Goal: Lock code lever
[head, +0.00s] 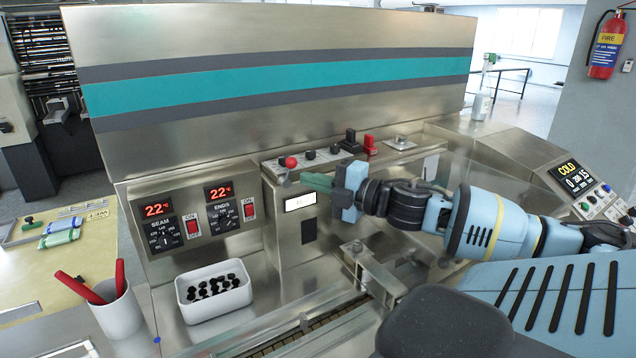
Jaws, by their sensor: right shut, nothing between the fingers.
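No part in view is marked as the code lever. On the ledge of the steel machine, a red ball knob (291,162) stands at the left end. A black handle (350,141) and a red handle (369,145) stand upright further right; I cannot tell which of these, if any, is the code lever. My right gripper (306,181) reaches in from the right with its green fingers shut and empty. In the picture its tips lie just below and right of the red knob; contact cannot be told. My left gripper is not in view.
Below the fingers is a box with a small white display (300,201). Left are the SEAM and ENDS heater controls (192,218), reading 22 °C. A COLD screen (570,175) is right.

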